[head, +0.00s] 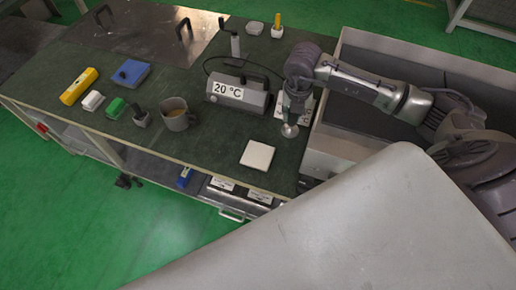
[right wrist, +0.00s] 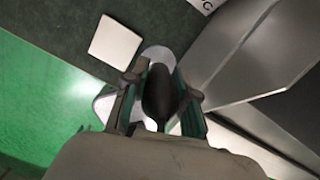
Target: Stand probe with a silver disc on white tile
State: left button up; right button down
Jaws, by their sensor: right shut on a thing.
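My right gripper (head: 292,104) points down above the right part of the green-topped bench. In the right wrist view it (right wrist: 162,95) is shut around the dark handle of the probe (right wrist: 160,92). The probe's silver disc (head: 289,130) shows below the gripper; it also shows in the right wrist view (right wrist: 155,54). The white tile (head: 257,155) lies flat on the bench near its front edge, left of and nearer the front than the disc. It also shows in the right wrist view (right wrist: 115,42), apart from the disc and with nothing on it. My left gripper is not in view.
A dark box labelled 20 °C (head: 240,94) stands left of the gripper. A mug (head: 176,115), a dark-handled tool (head: 140,116), a blue block (head: 131,74) and a yellow piece (head: 78,87) sit farther left. A large grey bin (head: 335,143) stands right of the bench.

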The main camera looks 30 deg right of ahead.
jog(key=m, duration=0.1)
jog(key=d+m, duration=0.1)
jog(key=shift+d+f+m, duration=0.25)
jog(key=shift+f+m, duration=0.15)
jog(key=shift+a+f, duration=0.15)
jog(key=shift+f, duration=0.15)
jog(key=w+a+f+b, duration=0.1)
jog(key=a+f+b, duration=0.2)
jog(key=w+a+f+b, duration=0.1)
jog(key=a+f+b, duration=0.1)
jog(key=a+f, duration=0.2)
jog(key=w+a+f+b, duration=0.1)
jog(key=a+f+b, duration=0.2)
jog(key=shift+w+a+f+b, duration=0.2)
jog(key=shift+a+f+b, duration=0.1)
jog(key=shift+f, duration=0.1)
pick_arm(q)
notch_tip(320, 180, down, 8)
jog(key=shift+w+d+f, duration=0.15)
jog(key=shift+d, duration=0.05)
pick_arm(e)
jog(key=shift+r, duration=0.15)
jog(key=c, duration=0.9)
grip_release()
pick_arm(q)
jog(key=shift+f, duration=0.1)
